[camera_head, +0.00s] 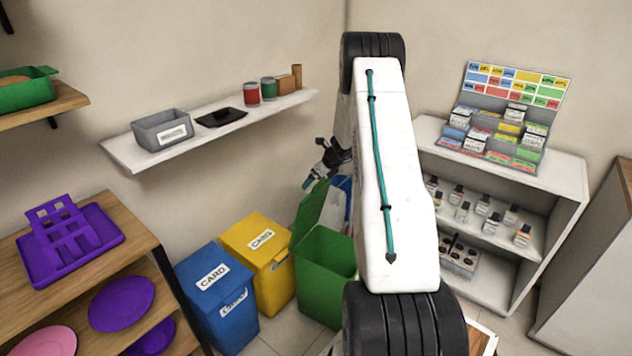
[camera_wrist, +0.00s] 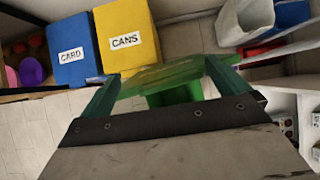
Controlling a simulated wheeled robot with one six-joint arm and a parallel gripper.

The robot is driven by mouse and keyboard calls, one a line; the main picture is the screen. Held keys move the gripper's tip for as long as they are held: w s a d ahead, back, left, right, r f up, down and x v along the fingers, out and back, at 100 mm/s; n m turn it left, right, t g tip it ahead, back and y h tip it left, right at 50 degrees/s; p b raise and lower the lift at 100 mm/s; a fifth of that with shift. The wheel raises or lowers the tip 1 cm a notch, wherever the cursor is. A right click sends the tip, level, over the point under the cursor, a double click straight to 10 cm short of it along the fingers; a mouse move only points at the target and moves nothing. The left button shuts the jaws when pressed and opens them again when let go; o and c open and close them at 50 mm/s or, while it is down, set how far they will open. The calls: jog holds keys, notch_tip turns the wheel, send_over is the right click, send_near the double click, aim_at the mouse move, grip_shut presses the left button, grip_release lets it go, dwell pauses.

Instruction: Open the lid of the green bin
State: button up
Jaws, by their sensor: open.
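The green bin (camera_head: 325,285) stands on the floor in the head view, right of the yellow bin. Its lid (camera_head: 309,215) is raised and tilted up at the left side, and the mouth of the bin shows. My gripper (camera_head: 322,160) is above the lid, partly hidden by my arm. In the wrist view its two teal fingers (camera_wrist: 166,75) are spread wide, with the green lid (camera_wrist: 165,74) across the gap between them. Part of the bin (camera_wrist: 176,94) shows below the lid. I cannot tell whether a finger touches the lid.
A yellow bin (camera_head: 258,245) and a blue bin (camera_head: 215,290) stand to the left with lids shut. A white wall shelf (camera_head: 215,130) hangs above them. A white shelf unit (camera_head: 560,185) stands right, and a wooden rack (camera_head: 100,270) left.

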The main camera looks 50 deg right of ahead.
jog(key=shift+s+d+r, duration=0.1)
jog(key=shift+s+r, duration=0.1)
jog(key=shift+r, duration=1.5)
jog(key=shift+s+r, duration=0.15)
jog(key=shift+r, duration=1.55)
jog(key=v, duration=0.7)
jog(key=shift+s+r, duration=0.25)
jog(key=shift+r, duration=0.1)
